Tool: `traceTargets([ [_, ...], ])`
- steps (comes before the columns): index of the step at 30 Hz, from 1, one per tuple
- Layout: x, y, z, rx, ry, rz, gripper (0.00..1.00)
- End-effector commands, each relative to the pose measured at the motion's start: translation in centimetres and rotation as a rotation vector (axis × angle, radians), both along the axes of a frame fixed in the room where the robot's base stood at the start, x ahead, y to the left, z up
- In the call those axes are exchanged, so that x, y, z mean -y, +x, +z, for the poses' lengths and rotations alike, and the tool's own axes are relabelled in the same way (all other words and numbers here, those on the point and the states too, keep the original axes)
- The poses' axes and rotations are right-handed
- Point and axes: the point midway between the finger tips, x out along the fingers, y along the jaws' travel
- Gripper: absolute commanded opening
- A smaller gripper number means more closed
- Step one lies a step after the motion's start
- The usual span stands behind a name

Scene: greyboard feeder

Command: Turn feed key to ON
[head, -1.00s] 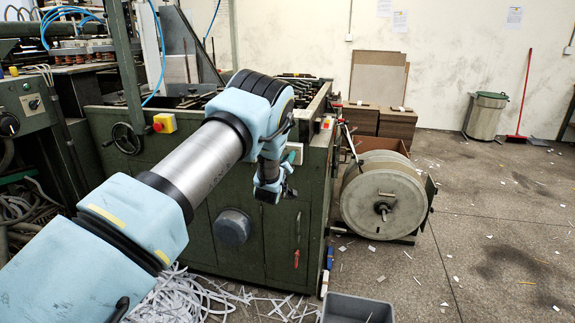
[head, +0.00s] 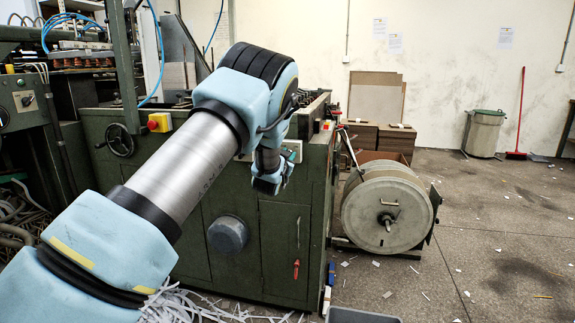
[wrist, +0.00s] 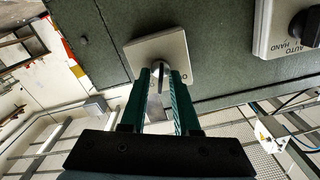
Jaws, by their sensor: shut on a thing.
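My gripper (wrist: 165,92) is in the wrist view, its two dark green fingers pointed at a pale square switch plate (wrist: 150,48) on the green cabinet. The fingers are shut on the feed key (wrist: 157,104), a metal piece showing between them in front of the plate. The plate has an "O" mark at its right; its other lettering is hidden behind the fingers, so I cannot read the key's position. In the head view my gripper (head: 268,186) is at the cabinet's front, below and left of a pale plate (head: 295,149) partly covered by my arm.
A second plate (wrist: 263,42) marked AUTO and HAND, with a black knob (wrist: 304,28), sits to the right in the wrist view. A red-and-yellow button box (head: 160,122) and a handwheel (head: 120,140) are on the cabinet. A large reel (head: 380,205) stands right; open floor lies beyond.

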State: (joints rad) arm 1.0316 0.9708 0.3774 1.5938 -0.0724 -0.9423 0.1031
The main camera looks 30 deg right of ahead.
Motion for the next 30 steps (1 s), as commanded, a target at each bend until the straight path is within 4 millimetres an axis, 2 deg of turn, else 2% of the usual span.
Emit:
traceTargets([
  [1, 0.1, -0.11, -0.49, 0.03, 0.03, -0.002, 0.0],
  [15, 0.19, -0.16, -0.28, 0.243, 0.26, 0.0, 0.0],
  [30, 0.23, -0.21, -0.16, 0.294, 0.317, -0.002, 0.0],
])
